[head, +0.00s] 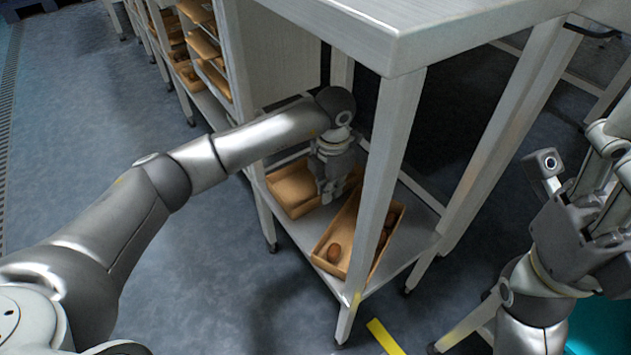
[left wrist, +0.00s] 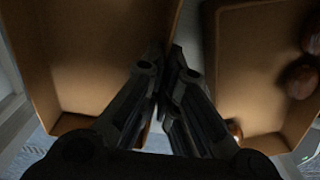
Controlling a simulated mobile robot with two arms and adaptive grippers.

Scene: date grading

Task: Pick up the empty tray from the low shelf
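The empty tray (head: 286,188), brown and shallow, sits on the low shelf (head: 318,222) under the table; its bare floor fills the left of the left wrist view (left wrist: 88,55). My left gripper (head: 331,192) reaches down at the tray's right side. In the left wrist view its fingers (left wrist: 168,58) are drawn together at the tray's right wall, one on either side, with the tips dark. The tray still appears to rest on the shelf. My right gripper (head: 575,150) is raised at the right edge of the head view, fingers apart and empty.
A second tray (head: 325,243) holding several brown dates (head: 334,252) stands close on the right, with a narrow gap between. A table leg (head: 383,170) and the tabletop (head: 400,40) frame the shelf. More trays fill a rack (head: 205,45) at the back left.

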